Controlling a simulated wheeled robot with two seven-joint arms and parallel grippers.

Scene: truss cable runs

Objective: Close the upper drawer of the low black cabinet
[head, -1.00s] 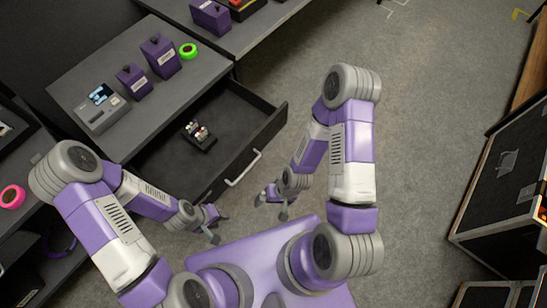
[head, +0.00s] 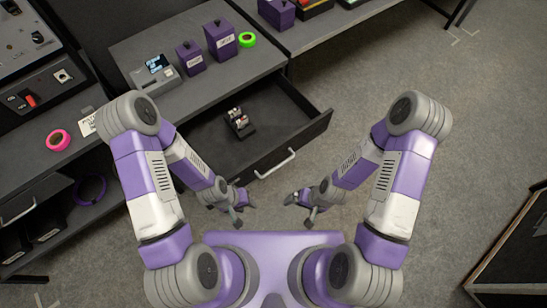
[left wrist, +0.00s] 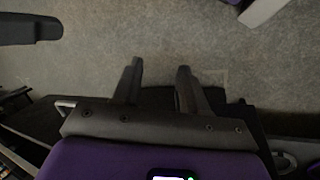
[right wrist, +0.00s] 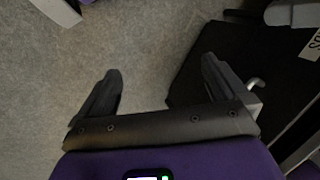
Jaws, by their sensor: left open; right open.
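The upper drawer (head: 310,131) of the low black cabinet (head: 188,97) is pulled out towards me in the head view. A small dark block with light and reddish parts (head: 239,121) lies inside it. The silver bar handle (head: 276,165) is on the drawer's front. My left gripper (head: 239,213) is open and empty, near the left part of the drawer front. My right gripper (head: 296,207) is open and empty, to the right of it, in front of the handle. Both stay apart from the handle. The handle's end also shows in the right wrist view (right wrist: 255,84).
A pink tape roll (head: 59,140) lies on the left bench. A black case (head: 515,255) stands at right. The floor (head: 400,60) is clear.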

